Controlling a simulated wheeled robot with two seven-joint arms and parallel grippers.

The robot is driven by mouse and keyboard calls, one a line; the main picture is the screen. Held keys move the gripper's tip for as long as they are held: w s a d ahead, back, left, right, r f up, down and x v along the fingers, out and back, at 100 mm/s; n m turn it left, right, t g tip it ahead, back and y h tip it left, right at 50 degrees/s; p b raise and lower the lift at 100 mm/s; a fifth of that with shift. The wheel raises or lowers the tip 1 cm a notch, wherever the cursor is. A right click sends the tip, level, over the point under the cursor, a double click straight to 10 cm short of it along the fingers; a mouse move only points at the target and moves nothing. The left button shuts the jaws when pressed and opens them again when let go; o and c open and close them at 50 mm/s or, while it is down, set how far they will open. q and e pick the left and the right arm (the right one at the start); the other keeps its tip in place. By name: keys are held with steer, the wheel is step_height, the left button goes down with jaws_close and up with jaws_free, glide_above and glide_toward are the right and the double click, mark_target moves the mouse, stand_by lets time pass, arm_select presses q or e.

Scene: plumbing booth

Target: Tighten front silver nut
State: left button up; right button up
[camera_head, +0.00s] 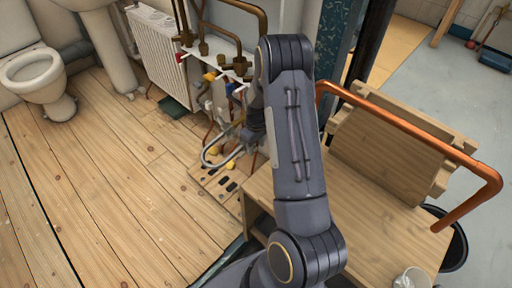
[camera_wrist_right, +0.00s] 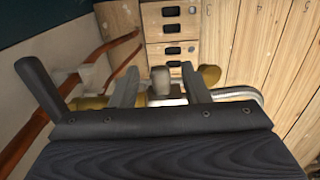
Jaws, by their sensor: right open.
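In the wrist view, my right gripper (camera_wrist_right: 159,70) is open, with its two dark fingers apart. A short grey, rounded cylindrical fitting (camera_wrist_right: 160,83) shows between the fingers, with pale metal parts below it. I cannot tell whether this is the front silver nut or whether the fingers touch it. In the head view, my right gripper (camera_head: 252,128) is at the pipework below the wall, largely hidden by my own arm. A silver curved hose (camera_head: 212,157) runs beside it, and it also shows in the wrist view (camera_wrist_right: 243,94). My left gripper is not in view.
Brass fittings (camera_wrist_right: 210,74) and copper pipes (camera_wrist_right: 108,47) flank the fingers. A slotted wooden board (camera_head: 214,181) lies below the pipework. A white radiator (camera_head: 158,55) stands to the left. A wooden bench (camera_head: 345,220) with a copper pipe (camera_head: 410,130) is at right. The left floor is clear.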

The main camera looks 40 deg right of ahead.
steer(key=shift+f, duration=0.1)
steer(key=shift+c, duration=0.4)
jaws_close()
steer(key=shift+s+f+t+b, duration=0.2)
steer(key=shift+f+t+b, duration=0.25)
steer(key=shift+b, duration=0.3)
steer(key=shift+r+t, duration=0.1)
steer(key=shift+t, duration=0.15)
steer(key=shift+o, duration=0.4)
jaws_free()
